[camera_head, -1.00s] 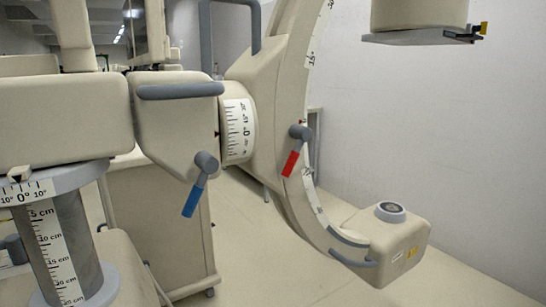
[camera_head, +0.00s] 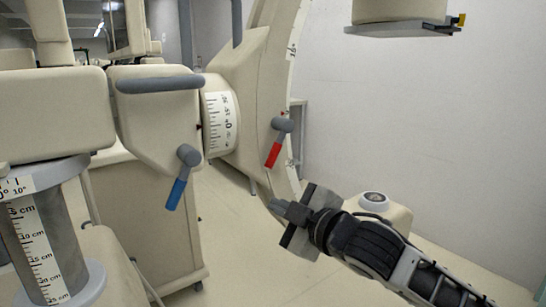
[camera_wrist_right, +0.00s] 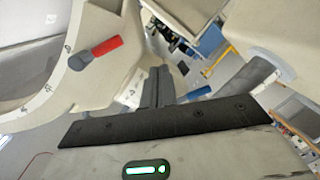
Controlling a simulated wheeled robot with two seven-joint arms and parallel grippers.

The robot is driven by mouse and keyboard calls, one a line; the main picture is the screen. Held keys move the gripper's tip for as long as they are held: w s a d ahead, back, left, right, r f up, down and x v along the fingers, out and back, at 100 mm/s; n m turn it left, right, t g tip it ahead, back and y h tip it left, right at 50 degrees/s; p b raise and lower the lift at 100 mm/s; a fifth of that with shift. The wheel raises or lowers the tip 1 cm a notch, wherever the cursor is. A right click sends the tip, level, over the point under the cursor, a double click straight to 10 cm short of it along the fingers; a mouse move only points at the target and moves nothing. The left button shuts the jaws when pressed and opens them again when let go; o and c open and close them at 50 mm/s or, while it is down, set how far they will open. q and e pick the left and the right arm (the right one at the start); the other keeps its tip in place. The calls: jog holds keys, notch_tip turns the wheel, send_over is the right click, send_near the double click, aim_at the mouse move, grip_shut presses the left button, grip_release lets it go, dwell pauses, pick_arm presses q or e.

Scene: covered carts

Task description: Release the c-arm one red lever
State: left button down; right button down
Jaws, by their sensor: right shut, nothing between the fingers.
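The red lever (camera_head: 274,152) hangs from a grey pivot on the curved cream C-arm (camera_head: 260,110). Its red tip points down and slightly left. In the right wrist view the red lever (camera_wrist_right: 107,46) lies left of the fingers, its tip toward upper right. My right gripper (camera_head: 280,206) is below the lever in the head view, apart from it, with its fingers pointing left. The fingers (camera_wrist_right: 157,87) are closed together and empty in the wrist view. The gripper hides part of the lower C-arm. My left gripper is not in view.
A blue lever (camera_head: 177,190) hangs on the housing left of the C-arm. The detector head (camera_head: 400,12) is at the upper right, and the lower housing (camera_head: 385,207) is partly behind my right arm. A scaled column (camera_head: 55,225) stands at the left. Open space lies before the right wall.

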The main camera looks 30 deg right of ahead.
aim_at(273, 156)
notch_tip(273, 156, up, 8)
jog(key=d+n+t, duration=0.1)
jog(key=d, duration=0.1)
jog(key=shift+t+h, duration=0.3)
jog(key=shift+h, duration=0.1)
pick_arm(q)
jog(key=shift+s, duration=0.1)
pick_arm(e)
jog(key=w, duration=0.3)
jog(key=w+d+f+p, duration=0.1)
jog(key=w, duration=0.3)
jog(key=w+f+p, duration=0.1)
jog(key=w, duration=0.2)
jog(key=shift+w+d, duration=0.25)
jog(key=shift+w, duration=0.1)
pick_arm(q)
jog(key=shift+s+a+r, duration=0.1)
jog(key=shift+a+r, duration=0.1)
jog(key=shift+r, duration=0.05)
pick_arm(e)
jog(key=shift+w+d+f, duration=0.2)
jog(key=shift+d+f, duration=0.05)
jog(key=shift+d, duration=0.15)
